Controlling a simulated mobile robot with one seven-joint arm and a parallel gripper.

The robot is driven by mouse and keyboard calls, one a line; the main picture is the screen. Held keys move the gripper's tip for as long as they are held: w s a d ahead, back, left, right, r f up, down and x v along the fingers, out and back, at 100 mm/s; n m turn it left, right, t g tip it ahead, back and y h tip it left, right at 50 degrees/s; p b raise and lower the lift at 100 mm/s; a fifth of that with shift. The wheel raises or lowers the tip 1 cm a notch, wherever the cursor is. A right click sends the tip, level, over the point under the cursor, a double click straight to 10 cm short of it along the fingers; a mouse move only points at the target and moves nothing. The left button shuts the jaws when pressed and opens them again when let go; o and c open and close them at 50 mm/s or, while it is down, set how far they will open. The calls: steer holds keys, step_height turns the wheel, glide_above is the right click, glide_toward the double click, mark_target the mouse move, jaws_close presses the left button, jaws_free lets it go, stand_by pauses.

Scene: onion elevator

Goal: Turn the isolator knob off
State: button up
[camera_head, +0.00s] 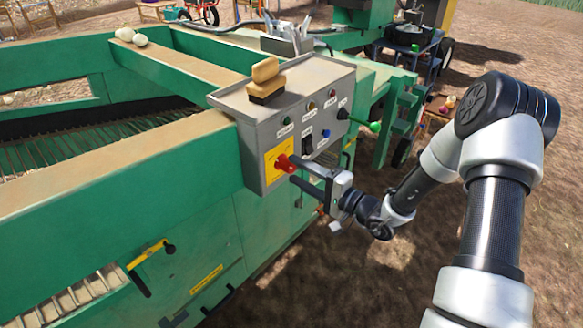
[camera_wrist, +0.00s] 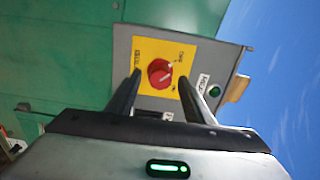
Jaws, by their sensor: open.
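The isolator knob (camera_head: 285,164) is red and sits on a yellow plate (camera_head: 272,158) at the lower left of the grey control box (camera_head: 262,115). In the wrist view the red knob (camera_wrist: 160,73) has a pale pointer line slanting toward the upper right. The yellow plate (camera_wrist: 185,53) carries small lettering around it. My gripper (camera_head: 295,170) is open, with its fingers stretched toward the knob. In the wrist view the fingertips (camera_wrist: 160,82) stand on either side of the knob. I cannot tell whether they touch it.
Other switches and lamps, including a green lamp (camera_wrist: 214,90), sit beside the plate. A wooden-handled brush (camera_head: 265,80) lies on top of the box. A green-knobbed lever (camera_head: 374,126) sticks out at its right. The green machine wall (camera_head: 75,225) is close on the left.

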steer(key=v, duration=1.4)
